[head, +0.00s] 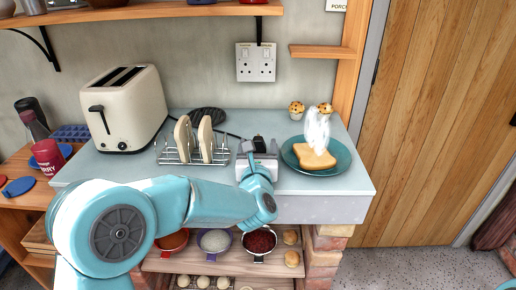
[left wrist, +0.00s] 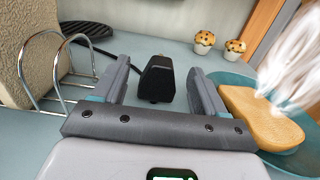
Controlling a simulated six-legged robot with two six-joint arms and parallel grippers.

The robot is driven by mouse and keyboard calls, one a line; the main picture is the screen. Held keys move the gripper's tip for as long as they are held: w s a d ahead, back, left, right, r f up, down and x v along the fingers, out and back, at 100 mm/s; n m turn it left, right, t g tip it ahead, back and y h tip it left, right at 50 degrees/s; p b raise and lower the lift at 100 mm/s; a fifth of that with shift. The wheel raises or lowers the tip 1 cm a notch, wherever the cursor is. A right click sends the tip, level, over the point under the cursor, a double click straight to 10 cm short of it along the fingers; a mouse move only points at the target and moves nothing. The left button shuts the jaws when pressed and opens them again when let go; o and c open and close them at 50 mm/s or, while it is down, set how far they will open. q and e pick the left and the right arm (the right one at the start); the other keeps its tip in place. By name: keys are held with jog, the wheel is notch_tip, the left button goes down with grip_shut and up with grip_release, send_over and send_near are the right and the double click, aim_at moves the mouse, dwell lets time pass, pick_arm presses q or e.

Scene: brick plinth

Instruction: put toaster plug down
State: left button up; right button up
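The black toaster plug (head: 259,144) stands on the blue-grey counter (head: 200,187), in front of the wall. In the left wrist view the plug (left wrist: 155,80) is between the two fingers of my left gripper (left wrist: 158,92), with a gap on each side. My left gripper (head: 258,158) is open over the counter, its fingers either side of the plug. The cream toaster (head: 125,108) stands at the counter's left. A white double socket (head: 256,62) is on the wall above. A dark cord runs along the counter behind the rack. My right gripper is not in view.
A wire rack (head: 193,156) with toast slices stands close left of my gripper. A teal plate (head: 341,159) with bread (head: 314,158) and a white wispy shape above is close right. Muffins (head: 296,110) stand behind it. A dark ribbed object (head: 207,114) lies behind the rack.

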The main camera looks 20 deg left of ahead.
pick_arm(q)
jog(key=shift+f, duration=0.85)
notch_tip(320, 180, up, 2)
jog(key=p, duration=0.3)
jog(key=shift+p, duration=0.4)
jog(key=shift+s+d+f+b, duration=0.2)
jog(key=shift+s+f+b, duration=0.1)
jog(key=shift+s+b, duration=0.25)
jog(key=shift+s+d+f+b, duration=0.15)
jog(key=shift+s+f+b, duration=0.15)
jog(key=shift+s+b, duration=0.2)
jog(key=r+b+v, duration=0.1)
jog(key=v, duration=0.8)
jog(key=shift+s, duration=0.3)
jog(key=shift+s+d, duration=0.1)
jog(key=shift+s, duration=0.05)
